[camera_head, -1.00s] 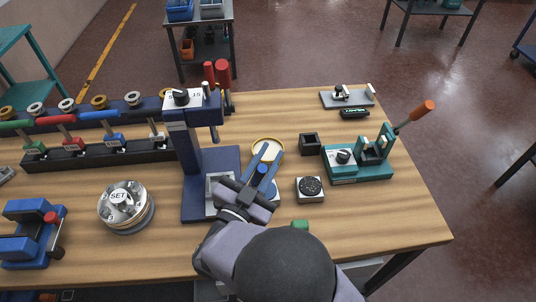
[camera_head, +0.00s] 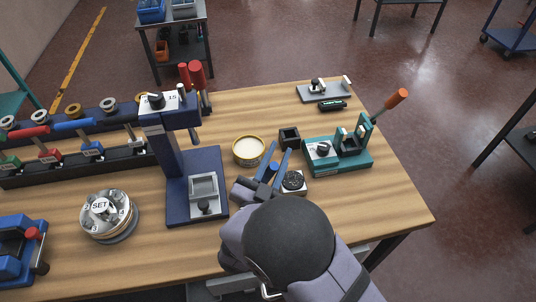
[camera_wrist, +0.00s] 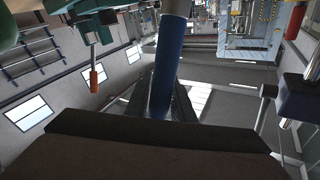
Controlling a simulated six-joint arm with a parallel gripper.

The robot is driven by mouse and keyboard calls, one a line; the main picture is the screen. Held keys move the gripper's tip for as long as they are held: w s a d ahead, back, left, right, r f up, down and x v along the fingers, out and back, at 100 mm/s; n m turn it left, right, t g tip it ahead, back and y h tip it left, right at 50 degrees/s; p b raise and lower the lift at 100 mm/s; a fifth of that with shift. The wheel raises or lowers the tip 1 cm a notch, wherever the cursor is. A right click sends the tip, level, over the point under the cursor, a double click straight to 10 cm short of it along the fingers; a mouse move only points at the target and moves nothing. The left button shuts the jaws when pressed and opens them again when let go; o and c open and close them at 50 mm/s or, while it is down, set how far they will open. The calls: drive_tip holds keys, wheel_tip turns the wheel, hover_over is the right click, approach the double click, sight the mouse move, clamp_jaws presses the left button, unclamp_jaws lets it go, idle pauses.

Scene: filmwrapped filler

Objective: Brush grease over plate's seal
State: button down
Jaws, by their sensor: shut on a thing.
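My gripper (camera_head: 276,164) is shut on a blue-handled tool (camera_head: 273,168), which I take to be the brush; in the wrist view its blue handle (camera_wrist: 166,75) stands between the fingers. Bristles are not visible. In the head view, a small pale square plate (camera_head: 301,191) with a dark round face (camera_head: 293,180) lies just right of my gripper, partly hidden by it. I cannot tell whether the brush touches it. A round tin (camera_head: 248,151) with a yellow rim and cream contents, seemingly the grease, stands open to the upper left of my gripper.
A dark blue press (camera_head: 178,160) stands left of my gripper. A small black open box (camera_head: 289,138) and a teal clamp fixture (camera_head: 345,160) with an orange handle stand close behind and right. A round SET dial (camera_head: 108,216) is at left. The front right tabletop is clear.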

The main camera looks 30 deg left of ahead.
drive_tip(key=s+a, duration=0.5)
drive_tip(key=s, duration=0.1)
drive_tip(key=shift+w+d, duration=1.95)
drive_tip(key=shift+w, duration=1.5)
drive_tip(key=shift+s+a+b, duration=1)
drive_tip(key=shift+s+a, duration=1.25)
drive_tip(key=shift+s, duration=0.35)
wheel_tip(320, 180, up, 8)
drive_tip(key=p, duration=0.5)
drive_tip(key=shift+r, duration=0.15)
